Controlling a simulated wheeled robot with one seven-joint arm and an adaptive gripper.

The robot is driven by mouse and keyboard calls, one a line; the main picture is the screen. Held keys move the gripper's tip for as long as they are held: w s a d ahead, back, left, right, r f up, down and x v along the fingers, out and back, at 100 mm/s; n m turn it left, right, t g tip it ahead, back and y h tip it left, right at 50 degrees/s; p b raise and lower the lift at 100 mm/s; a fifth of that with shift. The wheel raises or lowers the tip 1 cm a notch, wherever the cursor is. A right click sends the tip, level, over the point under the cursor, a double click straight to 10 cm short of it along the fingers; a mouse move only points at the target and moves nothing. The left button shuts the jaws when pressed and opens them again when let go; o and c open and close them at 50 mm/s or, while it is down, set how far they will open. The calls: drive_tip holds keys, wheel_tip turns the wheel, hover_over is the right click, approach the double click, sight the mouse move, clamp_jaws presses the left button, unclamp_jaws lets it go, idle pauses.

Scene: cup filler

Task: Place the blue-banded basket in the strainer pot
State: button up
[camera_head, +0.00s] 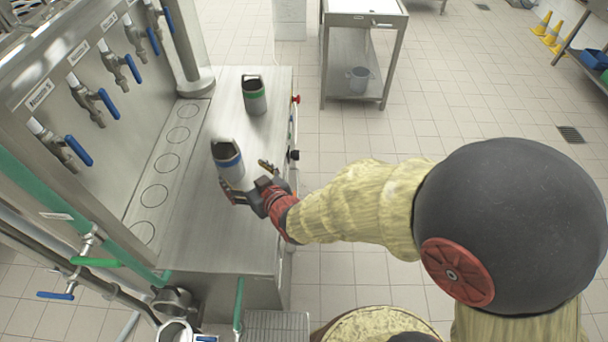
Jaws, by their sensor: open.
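The blue-banded basket (230,170), a grey-white cylinder with a dark opening at its top and a blue band, stands on the steel counter. My gripper (249,178) is open at its lower right side, with one finger toward the front and one behind it. Whether the fingers touch it I cannot tell. Round metal vessels show at the lower left: one (172,299) beside the counter and one (175,331) cut off by the bottom edge. I cannot tell for sure which is the strainer pot.
A similar green-banded basket (255,99) stands farther back on the counter (205,225). Several blue-handled taps line the panel at left. The tiled floor at right is largely clear.

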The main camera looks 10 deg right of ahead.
drive_tip(key=d+r+m+h, duration=0.25)
drive_tip(key=d+r, duration=0.35)
drive_tip(key=d, duration=0.3)
drive_tip(key=s+d+r+m+g+h, duration=0.1)
drive_tip(key=s+d+r, duration=0.2)
drive_tip(key=s+d, duration=0.2)
drive_tip(key=s+d+r+m+g+h, duration=0.1)
drive_tip(key=s+d+r+g+h, duration=0.1)
drive_tip(key=s+d, duration=0.4)
drive_tip(key=d+r, duration=0.1)
drive_tip(key=d, duration=0.2)
drive_tip(key=shift+d+r+g, duration=0.3)
drive_tip(key=shift+r, duration=0.05)
drive_tip(key=shift+o, duration=0.5)
drive_tip(key=s+d+r+m+g+h, duration=0.1)
drive_tip(key=s+d, duration=0.4)
drive_tip(key=s, duration=0.6)
drive_tip(key=shift+s+r+m+g, duration=0.15)
drive_tip(key=shift+r+m+g, duration=0.25)
drive_tip(key=shift+g, duration=0.3)
drive_tip(key=shift+h, duration=0.25)
drive_tip(key=shift+c, duration=0.2)
drive_tip(key=shift+c, duration=0.7)
